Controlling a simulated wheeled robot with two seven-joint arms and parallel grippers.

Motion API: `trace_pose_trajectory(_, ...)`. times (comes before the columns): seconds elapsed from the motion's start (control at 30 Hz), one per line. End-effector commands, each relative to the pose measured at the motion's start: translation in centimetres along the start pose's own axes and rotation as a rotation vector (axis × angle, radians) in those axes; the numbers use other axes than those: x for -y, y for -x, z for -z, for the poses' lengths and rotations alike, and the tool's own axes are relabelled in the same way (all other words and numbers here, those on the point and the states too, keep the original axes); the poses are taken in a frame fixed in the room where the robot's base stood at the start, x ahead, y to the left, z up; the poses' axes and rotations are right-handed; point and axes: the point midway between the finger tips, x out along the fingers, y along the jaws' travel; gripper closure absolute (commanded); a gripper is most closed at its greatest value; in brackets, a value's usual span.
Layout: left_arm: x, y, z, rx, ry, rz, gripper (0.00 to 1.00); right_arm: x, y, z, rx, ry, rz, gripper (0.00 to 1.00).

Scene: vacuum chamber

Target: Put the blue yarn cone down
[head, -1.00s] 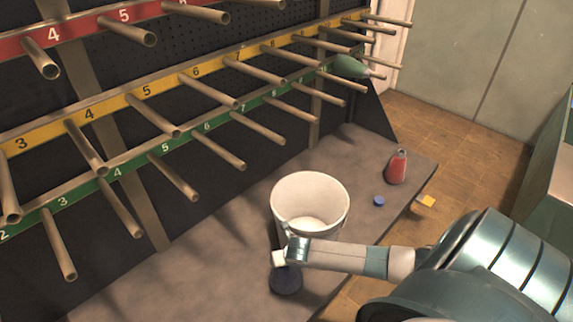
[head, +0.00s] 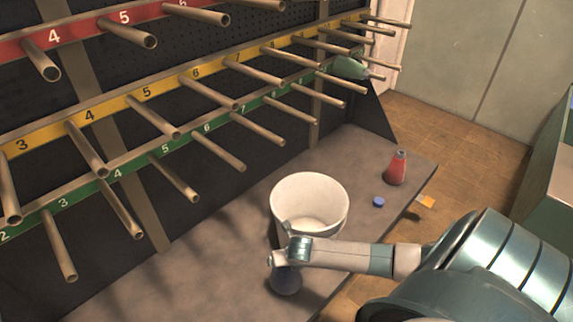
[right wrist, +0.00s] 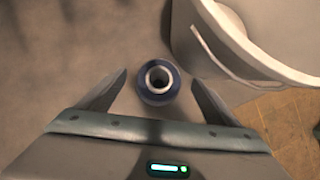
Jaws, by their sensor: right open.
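The blue yarn cone (head: 285,280) stands upright on the grey table, in front of the white bucket. In the right wrist view its round open top (right wrist: 158,80) lies between the fingers, seen from above. My right gripper (right wrist: 160,77) is open, one finger on each side of the cone, with visible gaps on both sides in that view. In the head view my wrist hides the cone's top and most of the gripper. My left gripper is not in view.
The white bucket (head: 309,188) stands right behind the cone, close to my right gripper. A red cone (head: 396,168) and a small blue disc (head: 378,202) are on the table (head: 215,240) to the right. A rack with several pegs (head: 175,180) lines the back. The table's left part is clear.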

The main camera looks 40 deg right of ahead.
Motion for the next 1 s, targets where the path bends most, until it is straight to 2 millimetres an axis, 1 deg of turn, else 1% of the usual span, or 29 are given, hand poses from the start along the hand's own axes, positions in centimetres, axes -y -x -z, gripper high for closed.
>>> trace_pose_trajectory(0.03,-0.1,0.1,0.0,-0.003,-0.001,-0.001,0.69,0.0,0.8,0.0,0.000,0.003,-0.001,0.16)
trace_pose_trajectory(0.2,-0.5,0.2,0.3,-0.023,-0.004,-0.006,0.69,0.0,3.1,0.0,0.000,0.002,-0.002,0.16)
trace_pose_trajectory(0.4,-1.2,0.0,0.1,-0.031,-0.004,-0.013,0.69,0.0,5.0,0.0,-0.001,0.000,0.000,0.16)
trace_pose_trajectory(0.5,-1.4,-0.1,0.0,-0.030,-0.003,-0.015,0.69,0.0,5.3,0.0,-0.001,0.000,0.000,0.16)
trace_pose_trajectory(0.67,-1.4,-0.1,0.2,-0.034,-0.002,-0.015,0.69,0.0,5.4,0.1,-0.001,-0.001,0.000,0.16)
trace_pose_trajectory(0.87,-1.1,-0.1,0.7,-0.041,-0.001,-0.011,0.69,0.0,5.4,0.1,-0.001,0.000,0.000,0.16)
trace_pose_trajectory(1.0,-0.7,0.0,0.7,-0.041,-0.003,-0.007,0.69,0.0,5.3,0.1,-0.001,-0.001,0.000,0.16)
